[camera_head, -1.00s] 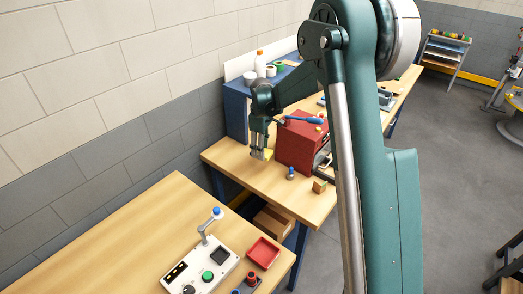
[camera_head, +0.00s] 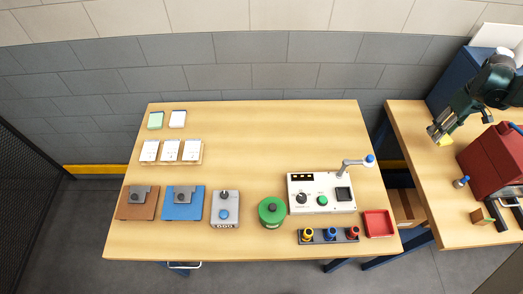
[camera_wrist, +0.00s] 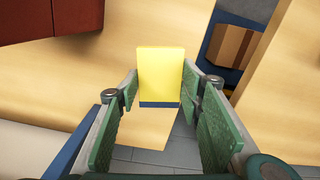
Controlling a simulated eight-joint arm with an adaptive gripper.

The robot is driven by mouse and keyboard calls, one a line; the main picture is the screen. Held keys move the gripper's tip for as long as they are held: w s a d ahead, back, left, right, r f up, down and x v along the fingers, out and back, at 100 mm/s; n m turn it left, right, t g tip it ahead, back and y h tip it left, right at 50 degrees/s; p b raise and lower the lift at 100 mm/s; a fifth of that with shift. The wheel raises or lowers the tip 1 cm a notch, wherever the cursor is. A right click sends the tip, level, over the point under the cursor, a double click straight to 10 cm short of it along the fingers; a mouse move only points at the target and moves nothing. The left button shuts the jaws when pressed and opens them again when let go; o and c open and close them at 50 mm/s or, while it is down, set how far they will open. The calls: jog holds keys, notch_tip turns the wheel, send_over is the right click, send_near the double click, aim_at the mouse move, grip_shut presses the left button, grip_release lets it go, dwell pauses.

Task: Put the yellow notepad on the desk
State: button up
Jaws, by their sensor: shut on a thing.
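The yellow notepad (camera_wrist: 161,76) is between the fingers of my gripper (camera_wrist: 158,98) in the wrist view, with a dark blue band along its near edge. In the head view my gripper (camera_head: 438,132) is at the right, over the workbench, and the yellow notepad (camera_head: 446,141) shows at its tip. My gripper is shut on the notepad. The wooden desk (camera_head: 250,140) fills the middle of the head view, to the left of my gripper. A green pad (camera_head: 155,120) and a white pad (camera_head: 178,119) lie at its back left.
On the desk are white cards (camera_head: 171,151), brown (camera_head: 138,203) and blue (camera_head: 183,203) clipboards, a grey box (camera_head: 225,209), a green round container (camera_head: 272,212), a control panel (camera_head: 322,193) and a red tray (camera_head: 378,223). The back middle is clear. A red box (camera_head: 492,160) stands right of my gripper.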

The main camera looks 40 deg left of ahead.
jog(key=s+a+m, duration=0.1)
jog(key=s+a, duration=0.1)
jog(key=a, duration=0.9)
jog(key=s+a+m, duration=0.1)
jog(key=s+a, duration=0.2)
jog(key=a, duration=0.9)
jog(key=m, duration=0.5)
send_over(223, 122)
jog(key=shift+a+r, duration=0.1)
jog(key=shift+r, duration=0.05)
jog(key=shift+f, duration=3.15)
jog(key=shift+f, duration=0.1)
jog(key=shift+f, duration=1.8)
